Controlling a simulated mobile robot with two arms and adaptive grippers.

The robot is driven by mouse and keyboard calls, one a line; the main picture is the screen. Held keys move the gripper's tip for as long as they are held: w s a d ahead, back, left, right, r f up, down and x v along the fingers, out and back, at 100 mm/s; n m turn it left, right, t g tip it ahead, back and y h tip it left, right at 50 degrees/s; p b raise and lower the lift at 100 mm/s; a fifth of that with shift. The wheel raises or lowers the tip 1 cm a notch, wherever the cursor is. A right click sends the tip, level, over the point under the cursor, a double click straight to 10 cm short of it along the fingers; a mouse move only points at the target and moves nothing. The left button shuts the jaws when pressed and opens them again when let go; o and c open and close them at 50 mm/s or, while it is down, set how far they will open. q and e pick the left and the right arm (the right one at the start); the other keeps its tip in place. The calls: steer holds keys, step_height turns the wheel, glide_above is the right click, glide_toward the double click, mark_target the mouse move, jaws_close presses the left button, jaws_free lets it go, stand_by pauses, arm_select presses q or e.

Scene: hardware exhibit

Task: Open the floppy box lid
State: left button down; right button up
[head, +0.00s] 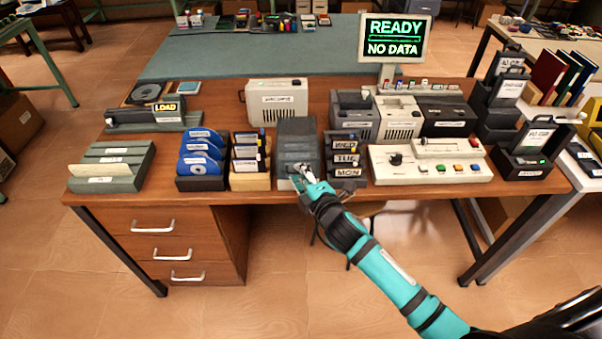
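The floppy box (297,134) is a dark grey box near the front middle of the wooden desk. Its lid looks closed. My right gripper (298,174) is at the front face of the box, low down near its front edge. The fingers are small and partly hidden by the teal wrist, so I cannot tell whether they are open or shut or whether they touch the box. My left gripper is not in view.
A wooden holder of disks (250,180) stands close left of the box. A rack with day labels (345,158) stands close right. A cream control panel (430,163) is further right. A screen (394,38) reads "READY NO DATA". Bare desk (222,105) lies behind left.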

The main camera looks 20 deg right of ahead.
steer(key=shift+w, duration=0.1)
jaws_close()
stand_by(0.3)
